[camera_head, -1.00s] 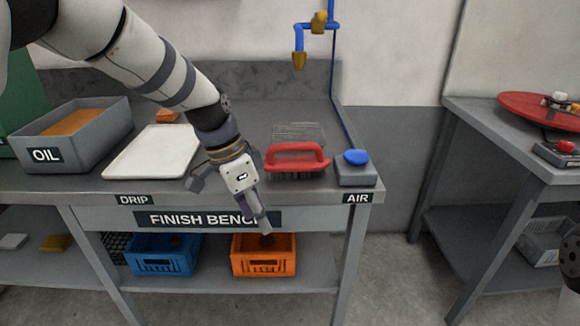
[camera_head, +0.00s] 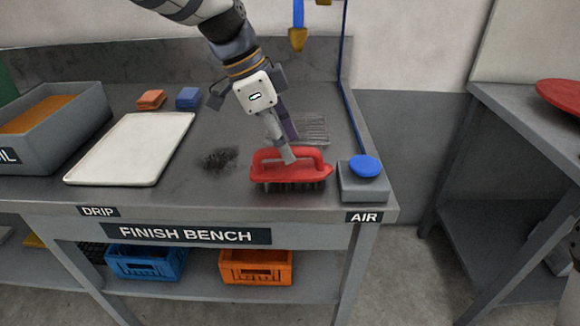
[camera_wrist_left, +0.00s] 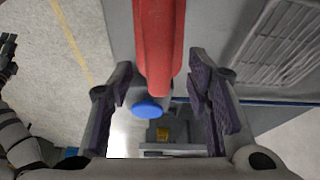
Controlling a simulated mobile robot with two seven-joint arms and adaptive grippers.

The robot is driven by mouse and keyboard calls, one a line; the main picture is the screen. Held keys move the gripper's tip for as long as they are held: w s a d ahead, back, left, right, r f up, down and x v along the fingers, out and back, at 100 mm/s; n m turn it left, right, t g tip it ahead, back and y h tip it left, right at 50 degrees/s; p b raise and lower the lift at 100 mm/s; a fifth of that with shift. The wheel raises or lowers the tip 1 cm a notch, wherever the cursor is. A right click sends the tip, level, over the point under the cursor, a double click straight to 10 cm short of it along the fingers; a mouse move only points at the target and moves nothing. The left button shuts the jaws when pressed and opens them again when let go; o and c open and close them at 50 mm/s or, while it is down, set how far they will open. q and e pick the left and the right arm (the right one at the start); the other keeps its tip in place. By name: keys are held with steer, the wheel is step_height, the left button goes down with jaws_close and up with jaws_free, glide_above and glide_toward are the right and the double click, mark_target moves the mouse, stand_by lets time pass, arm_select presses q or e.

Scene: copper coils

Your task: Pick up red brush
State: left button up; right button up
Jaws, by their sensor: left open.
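The red brush (camera_head: 290,168) lies bristles down near the front right of the finish bench, its arched handle on top.
A grey air box with a blue button (camera_head: 365,166) stands just right of the brush. A wire rack (camera_head: 315,130) lies behind it. A white drip tray (camera_head: 130,150), a dark bristly patch (camera_head: 220,158), an orange block (camera_head: 151,99) and a blue block (camera_head: 189,98) are to the left.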

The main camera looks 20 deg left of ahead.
arm_select(q)
steer(key=x, duration=0.2)
steer(key=shift+d+f, duration=0.15)
steer(key=shift+f, duration=0.2)
jaws_close()
steer(key=shift+r, duration=0.1)
